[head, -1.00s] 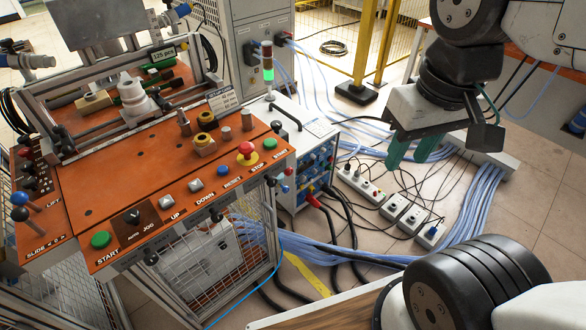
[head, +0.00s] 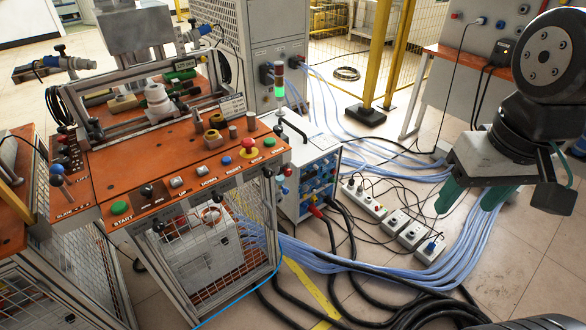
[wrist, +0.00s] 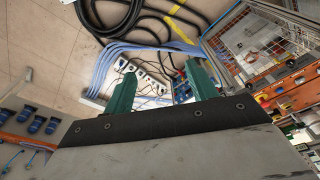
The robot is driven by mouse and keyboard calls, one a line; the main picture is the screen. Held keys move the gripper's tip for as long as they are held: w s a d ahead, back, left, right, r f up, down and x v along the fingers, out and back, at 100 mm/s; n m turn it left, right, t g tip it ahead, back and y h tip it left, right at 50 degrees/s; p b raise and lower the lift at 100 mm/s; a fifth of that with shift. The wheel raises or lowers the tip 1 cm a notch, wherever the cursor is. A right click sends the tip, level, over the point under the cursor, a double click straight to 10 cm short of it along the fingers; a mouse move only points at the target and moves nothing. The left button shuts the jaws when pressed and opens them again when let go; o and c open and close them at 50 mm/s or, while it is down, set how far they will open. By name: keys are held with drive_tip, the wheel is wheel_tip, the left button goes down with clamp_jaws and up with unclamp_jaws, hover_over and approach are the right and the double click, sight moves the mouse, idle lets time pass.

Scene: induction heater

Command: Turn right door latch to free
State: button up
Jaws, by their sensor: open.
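My gripper (head: 471,198) is open and empty, high over the floor at the right of the head view. Its two green fingers stand apart in the wrist view (wrist: 160,80), with nothing between them. The heater bench's mesh doors (head: 205,262) are below its orange control panel, to the left of my gripper and well apart from it. Small dark knobs sit along the upper door frame, one at the left (head: 158,226) and one at the right (head: 267,172). I cannot tell which is the right door latch or how it is turned.
The orange panel (head: 150,196) carries several buttons and a red emergency stop. Power strips (head: 363,199) and blue and black cables cover the floor between bench and gripper. A yellow post (head: 388,60) stands behind.

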drive_tip(key=w+a+f+m+t, duration=0.1)
drive_tip(key=w+f, duration=0.2)
drive_tip(key=w, duration=0.5)
drive_tip(key=w+a+f+m+t, duration=0.1)
drive_tip(key=w+f, duration=0.2)
drive_tip(key=w, duration=0.4)
drive_tip(key=m+t+y, duration=0.9)
drive_tip(key=t+y, duration=0.1)
drive_tip(key=t, duration=0.1)
approach(275, 171)
drive_tip(key=x, duration=1)
drive_tip(key=shift+w+a+f, duration=0.1)
drive_tip(key=shift+w+a, duration=0.05)
drive_tip(key=shift+w, duration=0.2)
drive_tip(key=shift+c, duration=0.4)
drive_tip(key=c, duration=0.9)
